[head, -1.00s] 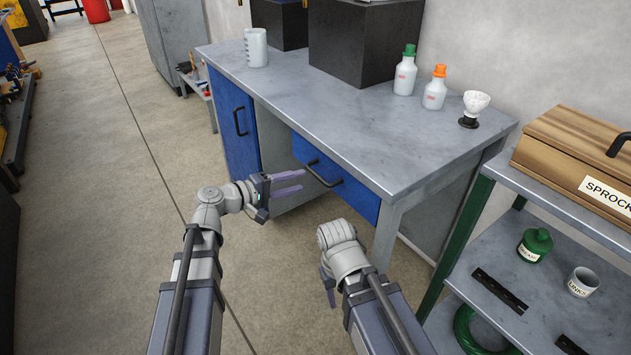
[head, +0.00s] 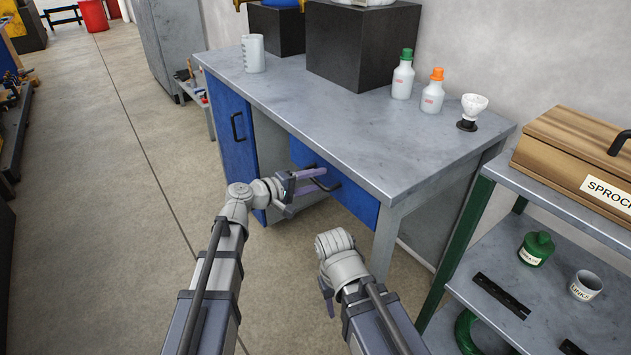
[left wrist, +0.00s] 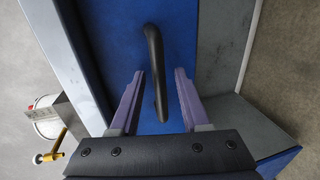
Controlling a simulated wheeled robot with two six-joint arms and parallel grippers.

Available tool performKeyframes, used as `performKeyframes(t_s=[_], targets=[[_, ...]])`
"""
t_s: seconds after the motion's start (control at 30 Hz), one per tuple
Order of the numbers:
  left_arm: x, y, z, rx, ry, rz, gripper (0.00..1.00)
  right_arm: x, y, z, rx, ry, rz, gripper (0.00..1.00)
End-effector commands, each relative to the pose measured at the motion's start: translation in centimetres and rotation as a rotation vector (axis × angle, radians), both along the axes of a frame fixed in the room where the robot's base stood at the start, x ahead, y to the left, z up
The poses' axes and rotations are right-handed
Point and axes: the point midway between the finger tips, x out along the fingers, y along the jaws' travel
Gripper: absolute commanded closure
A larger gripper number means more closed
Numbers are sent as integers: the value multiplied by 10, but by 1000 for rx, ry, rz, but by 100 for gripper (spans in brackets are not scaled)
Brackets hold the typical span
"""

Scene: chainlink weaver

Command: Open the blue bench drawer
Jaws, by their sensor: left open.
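The blue bench drawer (head: 351,196) is under the right part of the grey workbench top, and its front looks flush with the bench. Its black bar handle (head: 330,186) is on the drawer front. My left gripper (head: 320,180) is at the handle, with its purple fingers open. In the left wrist view the black handle (left wrist: 154,75) passes between the two open fingertips (left wrist: 158,75); I cannot tell whether either finger touches it. My right gripper (head: 327,295) hangs low in front of the bench, mostly hidden behind its own wrist.
A blue cupboard door (head: 233,130) with a black handle is left of the drawer. The bench top (head: 290,100) holds a beaker (head: 253,54), two bottles and dark blocks. A shelf cart (head: 500,275) with a wooden box (head: 570,160) stands at right. The floor at left is clear.

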Motion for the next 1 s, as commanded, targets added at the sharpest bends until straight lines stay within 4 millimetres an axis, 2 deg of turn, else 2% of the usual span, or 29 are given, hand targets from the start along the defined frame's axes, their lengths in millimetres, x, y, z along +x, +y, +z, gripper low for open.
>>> performKeyframes(t_s=[0.13,0.53,1.0], targets=[[0,0,0,0,0,0,55,0,0,0,0,0,0,50],[0,0,0,0,0,-1,100,0,0,0,0,0,0,50],[0,0,0,1,1,-1,100,0,0,0,0,0,0,50]])
